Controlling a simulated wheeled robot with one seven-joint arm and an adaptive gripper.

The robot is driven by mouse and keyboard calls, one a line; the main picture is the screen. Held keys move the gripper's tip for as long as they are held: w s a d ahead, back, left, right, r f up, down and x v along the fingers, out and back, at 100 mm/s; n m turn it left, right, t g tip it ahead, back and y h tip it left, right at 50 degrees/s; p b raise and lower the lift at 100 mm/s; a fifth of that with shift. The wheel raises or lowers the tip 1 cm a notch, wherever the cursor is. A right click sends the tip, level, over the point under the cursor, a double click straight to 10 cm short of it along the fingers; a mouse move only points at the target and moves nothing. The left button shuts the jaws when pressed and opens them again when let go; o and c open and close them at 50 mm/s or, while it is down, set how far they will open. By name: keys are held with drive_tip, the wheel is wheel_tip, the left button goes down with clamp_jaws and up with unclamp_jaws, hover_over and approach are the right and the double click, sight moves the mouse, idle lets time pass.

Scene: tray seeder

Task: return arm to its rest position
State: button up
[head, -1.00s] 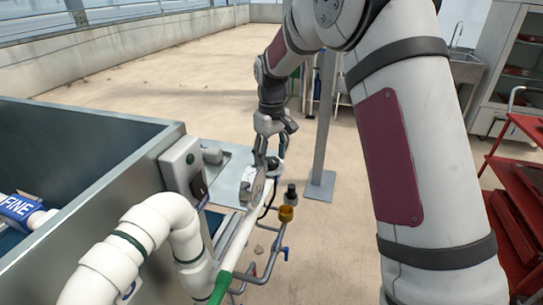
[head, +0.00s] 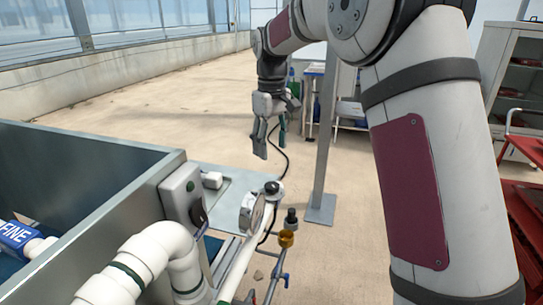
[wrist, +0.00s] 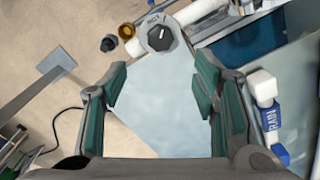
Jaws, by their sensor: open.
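My gripper (head: 270,138) hangs above and behind the pipework at the end of the metal trough in the head view, pointing down. In the wrist view its two green-padded fingers (wrist: 158,92) stand wide apart with nothing between them. A round grey dial with a black knob (wrist: 161,32) shows beyond the fingertips, clear of them. My arm comes down from the top right of the head view, and its upper links fill much of that side.
The metal trough (head: 105,150) stands at the left with a grey switch box (head: 183,192) on its end. White pipes (head: 150,250) fill the front. A grey post (head: 325,140) stands right of my gripper. A red cart (head: 520,215) is at the far right. Open floor lies behind.

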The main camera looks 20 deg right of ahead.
drive_tip(key=shift+s+r, duration=0.1)
drive_tip(key=shift+r, duration=0.15)
drive_tip(key=s+r+m+t, duration=0.1)
drive_tip(key=s+r, duration=0.3)
drive_tip(key=s, duration=0.5)
drive_tip(key=s+r+m+t, duration=0.1)
drive_tip(key=s+r, duration=0.3)
drive_tip(key=s, duration=0.5)
drive_tip(key=s+f+m+t, duration=0.1)
drive_tip(key=s+f, duration=0.2)
drive_tip(key=s, duration=0.6)
drive_tip(key=s+f+m+t, duration=0.1)
drive_tip(key=s+f+m, duration=0.1)
drive_tip(key=s, duration=0.7)
drive_tip(key=shift+s+d+f, duration=0.25)
drive_tip(key=shift+s+f, duration=0.05)
drive_tip(key=shift+f, duration=0.25)
